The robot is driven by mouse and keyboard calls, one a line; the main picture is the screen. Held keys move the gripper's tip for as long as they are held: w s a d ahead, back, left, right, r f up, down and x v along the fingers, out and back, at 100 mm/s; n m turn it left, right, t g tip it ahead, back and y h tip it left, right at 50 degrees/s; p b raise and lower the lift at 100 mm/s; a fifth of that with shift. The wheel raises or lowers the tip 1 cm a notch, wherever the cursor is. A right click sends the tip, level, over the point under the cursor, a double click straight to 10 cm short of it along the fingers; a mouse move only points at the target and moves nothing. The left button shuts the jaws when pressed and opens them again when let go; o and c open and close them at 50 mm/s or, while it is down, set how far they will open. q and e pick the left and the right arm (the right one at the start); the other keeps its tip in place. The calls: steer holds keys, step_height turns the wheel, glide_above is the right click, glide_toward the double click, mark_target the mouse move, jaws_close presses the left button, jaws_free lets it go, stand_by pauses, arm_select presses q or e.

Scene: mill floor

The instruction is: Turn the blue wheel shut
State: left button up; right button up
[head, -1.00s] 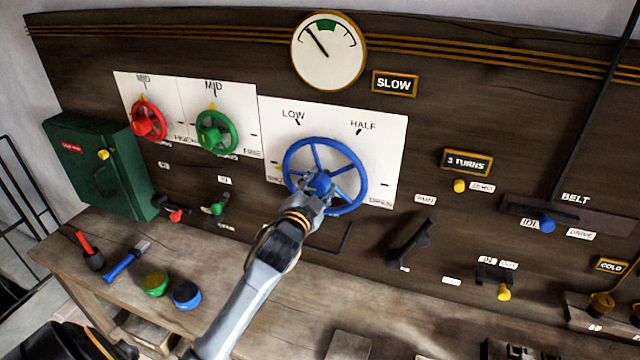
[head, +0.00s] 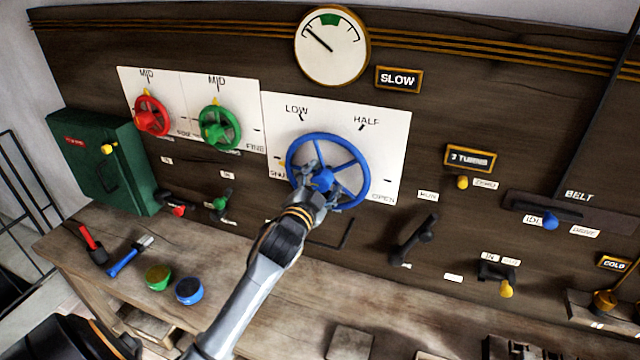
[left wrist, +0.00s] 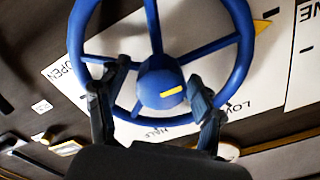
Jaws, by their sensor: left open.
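The blue wheel (head: 361,160) stands on a white plate on the dark panel, below a round gauge. The plate reads LOW, HALF and OPEN, with a partly hidden label at the left. A yellow pointer (head: 278,160) shows at the plate's left side near that label. My left gripper (head: 312,178) is at the wheel's centre and left side and hides part of it. In the left wrist view its open fingers (left wrist: 155,103) stand on either side of the blue hub (left wrist: 161,89), which bears a yellow mark. Contact with the rim or spokes cannot be told. My right gripper is not in view.
A red wheel (head: 151,117) and a green wheel (head: 219,129) are left of the blue one. The gauge (head: 331,62) needle points upper left, beside a SLOW sign (head: 399,79). A black lever (head: 415,240) sits lower right. The bench (head: 225,235) holds pots and tools.

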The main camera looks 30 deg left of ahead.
arm_select(q)
steer(key=v, duration=1.2)
steer(key=s+d+f+n+g+h, duration=0.1)
steer(key=s+d+f+n+g, duration=0.35)
steer(key=f, duration=0.75)
steer(key=s+d+f+g+h, duration=0.2)
steer(key=s+d+f+g, duration=0.3)
steer(key=s, duration=0.4)
steer(key=s+d+f+g+h, duration=0.1)
steer(key=s+d+f+g, duration=0.4)
steer(key=s, duration=0.4)
step_height(320, 180, down, 30)
steer(key=s+b, duration=0.1)
steer(key=b, duration=0.4)
steer(key=s+a+f+g+b, duration=0.1)
steer(key=s+f+b, duration=0.1)
steer(key=s+f, duration=0.6)
steer(key=s+a+f+g+b, duration=0.1)
steer(key=s+a+f+b, duration=0.1)
steer(key=s+f, duration=0.7)
step_height(320, 180, down, 5)
steer(key=shift+s+r+m+b, duration=0.1)
steer(key=shift+s+m+b, duration=0.15)
steer(key=shift+m+b, duration=0.25)
